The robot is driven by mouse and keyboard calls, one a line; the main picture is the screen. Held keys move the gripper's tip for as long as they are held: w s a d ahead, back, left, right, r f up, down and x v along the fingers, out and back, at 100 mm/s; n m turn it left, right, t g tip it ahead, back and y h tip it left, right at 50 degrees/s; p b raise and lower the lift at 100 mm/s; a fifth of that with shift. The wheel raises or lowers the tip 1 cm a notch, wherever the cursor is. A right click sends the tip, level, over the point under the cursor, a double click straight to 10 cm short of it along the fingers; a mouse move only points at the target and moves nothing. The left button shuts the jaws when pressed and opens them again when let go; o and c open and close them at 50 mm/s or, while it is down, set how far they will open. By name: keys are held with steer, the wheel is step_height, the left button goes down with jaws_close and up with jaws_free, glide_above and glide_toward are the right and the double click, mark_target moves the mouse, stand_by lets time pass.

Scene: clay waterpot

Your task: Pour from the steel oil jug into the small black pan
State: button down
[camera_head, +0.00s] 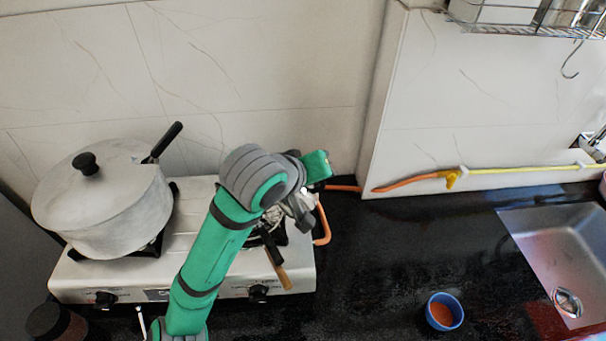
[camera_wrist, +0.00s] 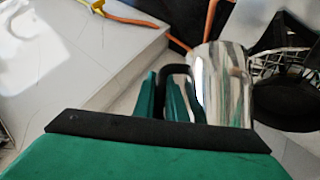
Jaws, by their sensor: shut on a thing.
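The steel oil jug (camera_wrist: 222,88) shows as a shiny cylinder in the wrist view. My gripper (camera_wrist: 165,92) has its green fingers shut on the jug's black handle. In the head view my arm covers most of the jug; a bit of shiny metal (camera_head: 302,211) shows beside the wrist. The small black pan (camera_wrist: 284,98) is right of the jug in the wrist view, partly cut off by the frame. In the head view the pan is mostly hidden behind my arm, over the right burner. I cannot tell how far the jug tilts or whether anything flows.
A large lidded pot (camera_head: 105,212) stands on the left of the white stove (camera_head: 200,290). An orange hose (camera_head: 325,225) runs behind the stove. A blue cup (camera_head: 458,315) stands on the dark counter (camera_head: 420,240), near the sink (camera_head: 535,240). A wire rack (camera_head: 520,28) hangs upper right.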

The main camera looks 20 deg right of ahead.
steer(key=shift+w, duration=0.1)
steer(key=shift+a, duration=0.15)
stand_by(0.3)
steer(key=shift+n+h, duration=0.4)
steer(key=shift+h, duration=0.3)
steer(key=shift+a, duration=0.1)
steer(key=shift+s, duration=0.2)
steer(key=shift+w+g+h, duration=0.2)
steer(key=shift+g+h, duration=0.1)
stand_by(1.8)
steer(key=shift+a+r, duration=0.2)
stand_by(0.7)
